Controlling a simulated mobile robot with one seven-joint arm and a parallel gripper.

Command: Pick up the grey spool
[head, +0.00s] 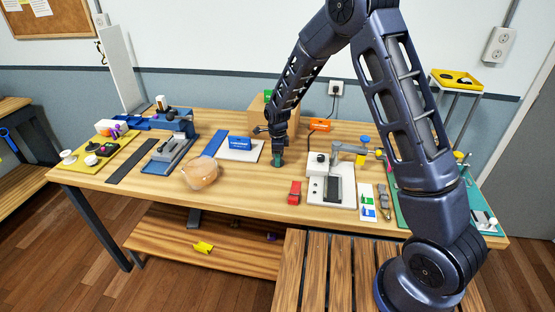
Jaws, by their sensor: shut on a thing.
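My gripper (277,151) points straight down over the middle of the workbench (245,190). It is shut on a small grey-green piece that I take for the grey spool (277,162). The spool looks upright and its lower end is at or very near the bench top. Its upper part is hidden by the fingers, and it is too small in this view to tell whether it is clear of the wood.
Left of my gripper are a white board with a blue block (239,143) and a clear amber dome (200,173). A blue press (172,148) and a yellow mat (86,161) stand further left. Right are a red clip (294,192) and a white-based fixture (342,195).

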